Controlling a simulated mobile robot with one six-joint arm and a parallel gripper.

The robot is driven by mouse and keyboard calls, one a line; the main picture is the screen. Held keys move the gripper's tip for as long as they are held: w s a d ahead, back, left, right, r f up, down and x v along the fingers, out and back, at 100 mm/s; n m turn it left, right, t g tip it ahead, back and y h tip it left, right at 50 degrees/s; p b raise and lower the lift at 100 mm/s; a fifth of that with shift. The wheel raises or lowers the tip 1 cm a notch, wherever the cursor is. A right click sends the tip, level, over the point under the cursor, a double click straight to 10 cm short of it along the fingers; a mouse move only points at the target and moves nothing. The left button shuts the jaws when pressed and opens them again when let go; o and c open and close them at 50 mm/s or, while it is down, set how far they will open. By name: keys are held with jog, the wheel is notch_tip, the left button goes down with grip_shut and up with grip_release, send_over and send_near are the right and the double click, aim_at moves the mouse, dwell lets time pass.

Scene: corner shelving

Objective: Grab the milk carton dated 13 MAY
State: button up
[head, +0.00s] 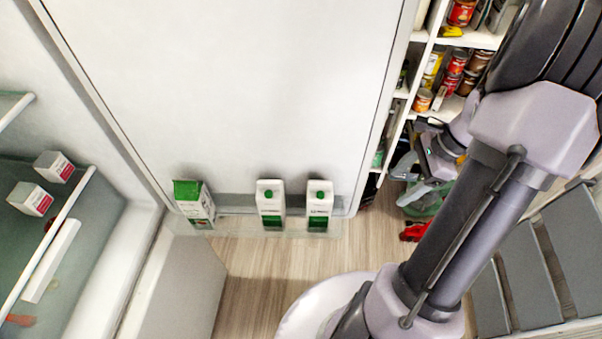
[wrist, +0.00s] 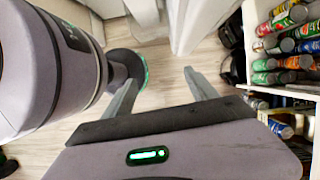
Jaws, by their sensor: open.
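Three white and green milk cartons stand in a row on a clear door shelf (head: 250,229) in the head view. The left carton (head: 195,203) has a green gabled top; the middle carton (head: 270,201) and the right carton (head: 319,202) have green caps. Their dates are too small to read. My gripper (head: 432,172) is right of the cartons, well apart from them, before the shelving. In the wrist view my gripper (wrist: 164,82) is open, with nothing between its fingers and floor below. No carton shows in the wrist view.
A white door panel (head: 230,90) rises behind the cartons. Glass shelves with small boxes (head: 53,166) are at the left. Shelving with cans (head: 457,62) is at the right, also in the wrist view (wrist: 285,60). Wooden floor (head: 255,265) lies below.

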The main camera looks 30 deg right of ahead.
aim_at(327, 183)
jog(key=w+a+b, duration=0.1)
jog(key=w+a, duration=0.1)
jog(key=a, duration=0.3)
jog(key=w+a+b, duration=0.1)
jog(key=w+a, duration=0.2)
jog(key=a, duration=0.3)
jog(key=w+a+b, duration=0.2)
jog(key=w+a, duration=0.1)
jog(key=a, duration=0.2)
jog(key=shift+a, duration=0.3)
jog(key=b+x, duration=0.3)
jog(key=x, duration=0.2)
jog(key=shift+w+a+f, duration=0.1)
jog(key=shift+w+a, duration=0.05)
jog(key=shift+a, duration=0.1)
jog(key=shift+c, duration=0.5)
grip_shut()
